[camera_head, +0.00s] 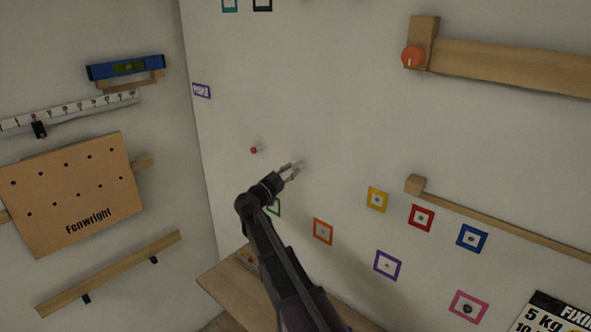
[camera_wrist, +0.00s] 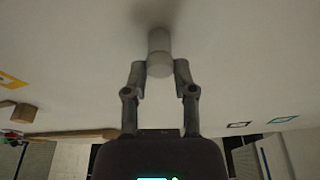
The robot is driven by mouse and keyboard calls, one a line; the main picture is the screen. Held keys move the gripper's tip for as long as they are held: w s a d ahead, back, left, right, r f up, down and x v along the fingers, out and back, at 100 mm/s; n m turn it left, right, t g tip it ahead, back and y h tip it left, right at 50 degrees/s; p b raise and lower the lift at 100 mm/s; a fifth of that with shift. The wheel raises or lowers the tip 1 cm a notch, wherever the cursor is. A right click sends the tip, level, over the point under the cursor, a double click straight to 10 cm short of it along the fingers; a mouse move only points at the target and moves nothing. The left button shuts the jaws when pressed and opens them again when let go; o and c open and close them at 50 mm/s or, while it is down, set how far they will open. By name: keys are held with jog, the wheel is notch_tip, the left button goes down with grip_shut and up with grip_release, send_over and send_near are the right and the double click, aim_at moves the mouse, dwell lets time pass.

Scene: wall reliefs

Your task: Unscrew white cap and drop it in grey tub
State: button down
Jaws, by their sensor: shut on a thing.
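The white cap (camera_wrist: 159,71) is the near end of a pale cylinder (camera_wrist: 158,42) that stands out from the white wall in the wrist view. My gripper (camera_wrist: 160,68) has one finger on each side of the cap and is shut on it. In the head view my gripper (camera_head: 293,171) reaches up to the wall near the middle, and the pale cap barely shows against it. I cannot make out a grey tub for certain; a small greyish thing (camera_head: 246,257) on the wooden bench is partly hidden by my arm.
A red-tipped peg (camera_head: 254,150) sticks out of the wall left of my gripper. Several coloured square frames, such as the yellow one (camera_head: 377,199), are to the right. A wooden rail (camera_head: 490,217) and an orange knob (camera_head: 413,57) also stand out. The wooden bench (camera_head: 222,277) is below.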

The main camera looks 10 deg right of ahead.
jog(key=shift+n+t+y, duration=0.4)
jog(key=shift+n+t, duration=0.2)
jog(key=shift+n, duration=1.2)
jog(key=shift+n, duration=0.3)
jog(key=shift+s+n+t, duration=0.1)
jog(key=shift+n+t, duration=0.2)
jog(key=shift+n, duration=0.5)
jog(key=shift+n+t+y, duration=0.5)
jog(key=shift+n+y, duration=0.2)
jog(key=shift+n, duration=1.5)
jog(key=shift+r+n+y+p, duration=0.1)
jog(key=shift+n+y+p, duration=0.3)
jog(key=shift+n, duration=0.5)
jog(key=shift+n+t+y+p, duration=0.3)
jog(key=shift+n+y+p, duration=0.15)
jog(key=shift+n, duration=1.75)
